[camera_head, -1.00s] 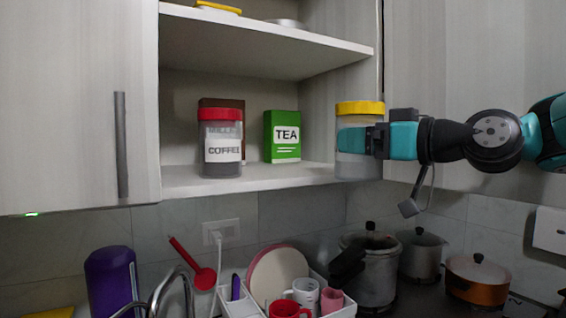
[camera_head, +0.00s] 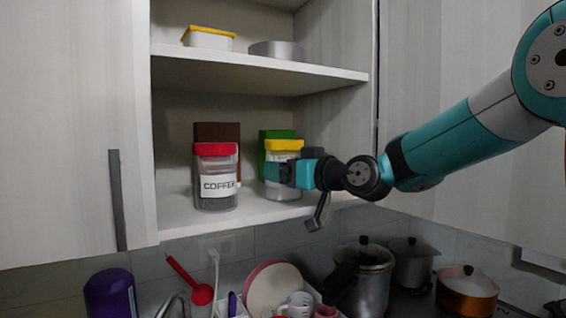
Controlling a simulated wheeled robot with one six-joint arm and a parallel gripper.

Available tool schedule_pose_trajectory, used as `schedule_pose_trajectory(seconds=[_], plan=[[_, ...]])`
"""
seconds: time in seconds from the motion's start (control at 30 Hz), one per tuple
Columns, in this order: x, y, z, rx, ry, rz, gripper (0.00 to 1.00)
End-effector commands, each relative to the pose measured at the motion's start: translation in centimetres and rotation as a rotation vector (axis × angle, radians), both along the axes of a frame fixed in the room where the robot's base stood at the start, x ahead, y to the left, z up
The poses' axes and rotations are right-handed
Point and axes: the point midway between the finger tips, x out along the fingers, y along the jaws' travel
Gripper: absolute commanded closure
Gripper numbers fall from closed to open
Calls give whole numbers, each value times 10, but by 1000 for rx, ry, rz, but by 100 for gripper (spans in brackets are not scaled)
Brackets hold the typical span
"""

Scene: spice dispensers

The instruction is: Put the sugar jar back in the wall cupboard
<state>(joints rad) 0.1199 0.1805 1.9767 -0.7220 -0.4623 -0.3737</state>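The sugar jar (camera_head: 283,148) is a clear jar with a yellow lid and pale contents. It is upright at the lower shelf (camera_head: 258,211) of the open wall cupboard, in front of the green tea box (camera_head: 276,134). My gripper (camera_head: 290,173) reaches in from the right and is closed around the jar's body, hiding part of its front. The jar's base is at or just above the shelf board; I cannot tell whether it touches. The coffee jar (camera_head: 215,178), with a red lid, stands just to its left.
A brown box (camera_head: 217,133) stands behind the coffee jar. The upper shelf (camera_head: 330,72) holds a yellow-lidded container (camera_head: 208,39) and a metal tin (camera_head: 276,50). The cupboard's right wall is close to my gripper. Pots (camera_head: 362,280) and a dish rack are below.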

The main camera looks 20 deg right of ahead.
Motion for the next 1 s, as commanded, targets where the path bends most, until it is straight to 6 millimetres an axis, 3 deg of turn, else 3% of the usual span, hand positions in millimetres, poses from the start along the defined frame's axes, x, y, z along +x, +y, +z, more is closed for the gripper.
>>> schedule_pose_trajectory(seconds=[0.13, 0.8, 0.83, 0.9, 1.0], plan=[[12, 8, 5, 1, -4, 1, 68], [11, 7, -4, 1, -6, 0, 68], [11, 6, -5, 0, -1, 0, 11], [11, 6, -5, 0, -1, 0, 0], [11, 6, -5, -1, 0, 0, 0]])
